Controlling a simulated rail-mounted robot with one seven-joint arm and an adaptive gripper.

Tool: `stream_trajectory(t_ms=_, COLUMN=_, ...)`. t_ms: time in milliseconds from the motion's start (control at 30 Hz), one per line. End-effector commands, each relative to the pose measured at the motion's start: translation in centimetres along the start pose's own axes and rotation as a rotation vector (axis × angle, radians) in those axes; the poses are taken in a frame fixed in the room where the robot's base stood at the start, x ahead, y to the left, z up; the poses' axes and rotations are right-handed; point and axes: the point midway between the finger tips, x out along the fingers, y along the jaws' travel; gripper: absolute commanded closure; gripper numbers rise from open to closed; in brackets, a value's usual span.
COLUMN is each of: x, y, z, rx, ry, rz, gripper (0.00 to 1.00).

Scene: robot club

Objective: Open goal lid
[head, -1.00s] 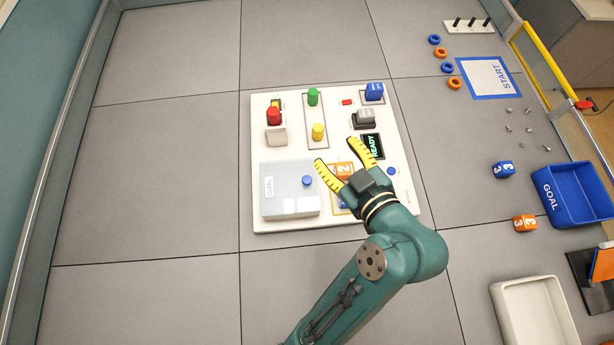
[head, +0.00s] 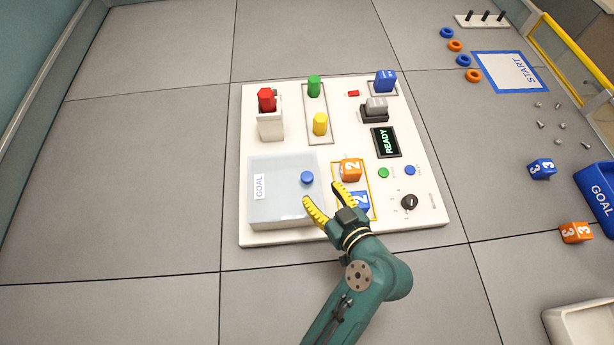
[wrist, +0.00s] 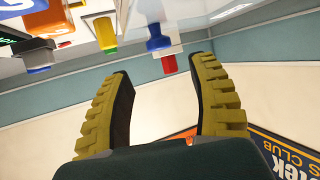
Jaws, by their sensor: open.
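The goal box (head: 258,217) on the white board has a pale translucent lid (head: 283,163) that lies shut. The lid carries a GOAL label (head: 258,187) at its left and a round blue knob (head: 307,178) at its right. My gripper (head: 321,192) is open and empty, at the right front of the lid, with its yellow fingers pointing up the picture toward the knob. In the wrist view the blue knob (wrist: 157,38) shows beyond the open fingers (wrist: 161,70), roughly in line with the gap between them. Neither finger appears to touch the knob.
An orange cube (head: 350,170) and a blue cube (head: 360,202) sit in a yellow frame right of the lid, close to my gripper. A black dial (head: 409,202) and READY screen (head: 387,142) are farther right. A red knob (head: 266,99) stands behind. Floor left is clear.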

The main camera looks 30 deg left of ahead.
Motion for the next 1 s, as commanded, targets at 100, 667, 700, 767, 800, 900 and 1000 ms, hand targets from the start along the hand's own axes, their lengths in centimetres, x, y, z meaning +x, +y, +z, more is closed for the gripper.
stream_trajectory(t_ms=100, x=3.1, y=-0.2, z=0.2, rx=-0.002, ry=-0.001, rz=-0.006, gripper=0.41)
stream_trajectory(t_ms=667, x=8.4, y=0.0, z=0.0, rx=0.000, ry=0.000, rz=0.001, gripper=0.41)
stream_trajectory(t_ms=700, x=8.4, y=0.0, z=0.0, rx=0.000, ry=0.000, rz=0.001, gripper=0.41)
stream_trajectory(t_ms=767, x=8.4, y=0.0, z=0.0, rx=0.000, ry=0.000, rz=0.001, gripper=0.47)
stream_trajectory(t_ms=800, x=8.4, y=0.0, z=0.0, rx=0.000, ry=0.000, rz=0.001, gripper=0.55)
stream_trajectory(t_ms=900, x=8.4, y=0.0, z=0.0, rx=0.000, ry=0.000, rz=0.001, gripper=0.74)
stream_trajectory(t_ms=1000, x=8.4, y=0.0, z=0.0, rx=0.000, ry=-0.001, rz=0.001, gripper=0.93)
